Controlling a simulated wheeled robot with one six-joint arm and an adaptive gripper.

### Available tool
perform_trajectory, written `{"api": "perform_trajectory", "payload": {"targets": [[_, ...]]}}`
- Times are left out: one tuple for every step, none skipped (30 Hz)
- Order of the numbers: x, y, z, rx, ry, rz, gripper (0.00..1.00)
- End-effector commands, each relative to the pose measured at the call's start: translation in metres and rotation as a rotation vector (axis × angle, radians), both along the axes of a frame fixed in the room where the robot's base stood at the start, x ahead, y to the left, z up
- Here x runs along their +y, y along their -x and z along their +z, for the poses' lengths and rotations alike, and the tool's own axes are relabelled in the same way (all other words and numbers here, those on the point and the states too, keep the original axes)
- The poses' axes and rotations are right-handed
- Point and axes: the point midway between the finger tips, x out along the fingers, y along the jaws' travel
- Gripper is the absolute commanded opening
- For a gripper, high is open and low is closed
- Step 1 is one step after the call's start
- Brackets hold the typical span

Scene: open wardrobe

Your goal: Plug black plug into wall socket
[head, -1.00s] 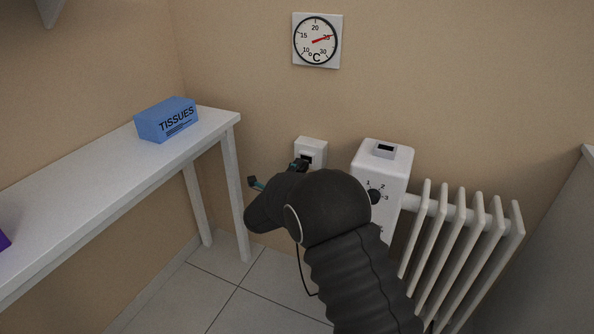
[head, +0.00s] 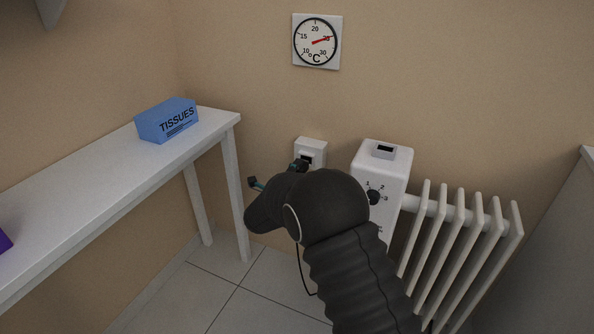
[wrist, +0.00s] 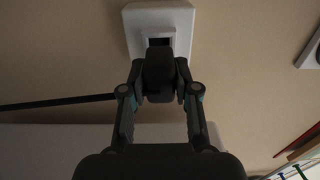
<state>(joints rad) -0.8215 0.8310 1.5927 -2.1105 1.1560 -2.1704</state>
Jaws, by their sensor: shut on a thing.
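The white wall socket (head: 318,146) is on the tan wall, left of the white heater box. In the wrist view the socket (wrist: 150,14) shows a dark recessed opening facing my gripper. My gripper (head: 283,174) is at the socket's front, partly hidden behind my own dark arm. In the wrist view my gripper (wrist: 159,88) is shut on the black plug (wrist: 158,70), which lines up with the lower part of the opening. The plug's front end overlaps the opening in this view; I cannot tell whether it is inside. A thin dark cable (head: 299,270) hangs below my arm.
A white heater box (head: 397,160) with a dial and a ribbed radiator (head: 460,215) stand close on the right. A white table (head: 90,185) with a blue tissue box (head: 167,120) is on the left. A thermometer (head: 317,41) hangs above.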

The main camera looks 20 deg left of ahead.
Motion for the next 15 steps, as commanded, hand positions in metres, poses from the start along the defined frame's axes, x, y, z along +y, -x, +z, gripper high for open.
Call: {"api": "perform_trajectory", "payload": {"targets": [[0.0,0.0,0.0,0.0,0.0,0.0,0.0],[0.0,0.0,-0.0001,0.0,0.0,0.0,0.0],[0.0001,0.0,-0.0001,0.0,0.0,0.0,0.0],[0.0,-0.0001,-0.0001,0.0,0.0,0.0,0.0],[0.0,-0.0002,-0.0001,0.0,0.0,0.0,0.0],[0.0,-0.0005,-0.0001,0.0,0.0,0.0,0.0],[-0.0001,-0.0009,-0.0001,0.0,0.0,0.0,0.0],[-0.0001,-0.0013,-0.0001,0.0,0.0,0.0,0.0],[-0.0003,-0.0019,-0.0001,0.0,0.0,0.0,0.0],[-0.0003,-0.0025,-0.0001,0.0,0.0,0.0,0.0],[-0.0004,-0.0032,0.0,0.0,0.0,-0.001,0.0],[-0.0004,-0.0041,0.0,0.0,0.0,-0.001,0.0],[-0.0005,-0.0048,0.0,0.0,0.0,-0.001,0.0],[-0.0005,-0.0054,0.0,0.0,0.0,-0.001,0.0],[-0.0006,-0.0063,0.0,-0.001,0.0,-0.001,0.0]]}}
